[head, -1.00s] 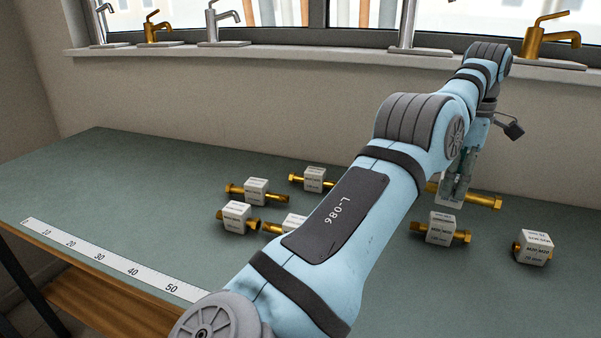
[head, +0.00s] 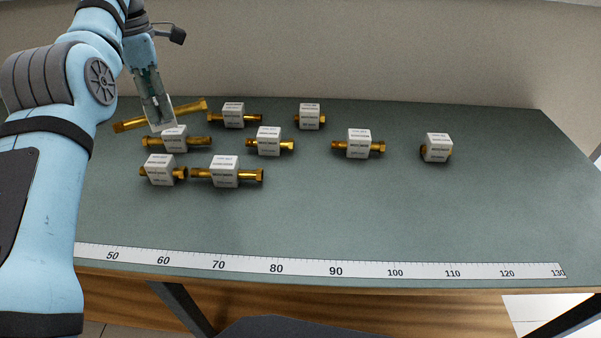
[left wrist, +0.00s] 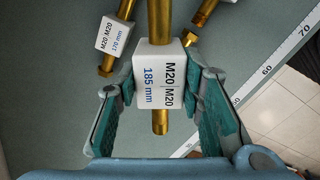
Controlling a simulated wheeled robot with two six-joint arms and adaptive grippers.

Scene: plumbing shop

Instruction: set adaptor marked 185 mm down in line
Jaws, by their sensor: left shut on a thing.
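The adaptor marked 185 mm (left wrist: 152,85) is a white block labelled M20 M20 on a long brass rod. In the left wrist view it sits between both fingers of my left gripper (left wrist: 168,108). In the head view my left gripper (head: 157,108) holds its brass rod (head: 132,124) slightly tilted, behind the leftmost adaptors at the table's back left. Its block is partly hidden by the fingers, and I cannot tell whether it touches the table. An adaptor marked 170 mm (left wrist: 117,36) lies beside it in the left wrist view. My right gripper is not in view.
Several similar adaptors stand in loose rows, including one at front left (head: 224,171), one at the back (head: 310,115) and one far right (head: 437,147). A ruler (head: 305,268) runs along the front edge of the green table (head: 480,210). The table's right side is clear.

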